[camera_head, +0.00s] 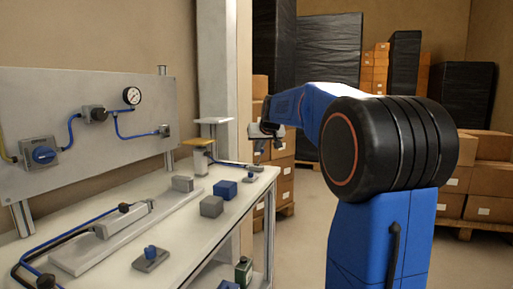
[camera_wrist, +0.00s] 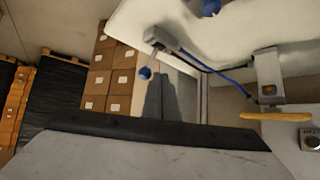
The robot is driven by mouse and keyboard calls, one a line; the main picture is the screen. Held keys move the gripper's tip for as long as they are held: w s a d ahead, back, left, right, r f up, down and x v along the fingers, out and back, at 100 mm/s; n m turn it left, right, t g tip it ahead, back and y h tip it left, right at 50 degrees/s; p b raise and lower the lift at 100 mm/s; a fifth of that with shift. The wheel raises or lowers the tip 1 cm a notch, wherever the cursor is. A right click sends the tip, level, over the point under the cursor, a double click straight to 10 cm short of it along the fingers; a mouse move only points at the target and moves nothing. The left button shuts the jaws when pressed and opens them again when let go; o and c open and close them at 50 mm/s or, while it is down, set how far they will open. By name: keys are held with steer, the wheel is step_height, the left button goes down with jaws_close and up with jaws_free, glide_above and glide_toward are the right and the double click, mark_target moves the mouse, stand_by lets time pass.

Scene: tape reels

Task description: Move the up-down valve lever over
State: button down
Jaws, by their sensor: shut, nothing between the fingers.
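The valve (camera_head: 255,167) is a small grey block at the far right end of the white bench, fed by a hose. In the wrist view the valve body (camera_wrist: 160,37) sits at the bench edge, and its thin lever ends in a blue ball knob (camera_wrist: 145,73). The knob sticks out past the edge, in front of stacked cartons. In the head view a small blue knob (camera_head: 249,180) shows just below the valve. My gripper (camera_head: 266,131) is above the valve, apart from it, shut and empty. Its fingertips are hard to make out.
Blue (camera_head: 225,189) and grey (camera_head: 182,184) blocks sit on the bench. A grey panel (camera_head: 75,105) with a gauge stands at the back. Cartons (camera_head: 484,192) lie beyond my arm.

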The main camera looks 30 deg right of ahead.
steer(key=shift+w+a+f, duration=0.2)
steer(key=shift+w+a, duration=0.25)
steer(key=shift+w, duration=0.1)
stand_by(0.4)
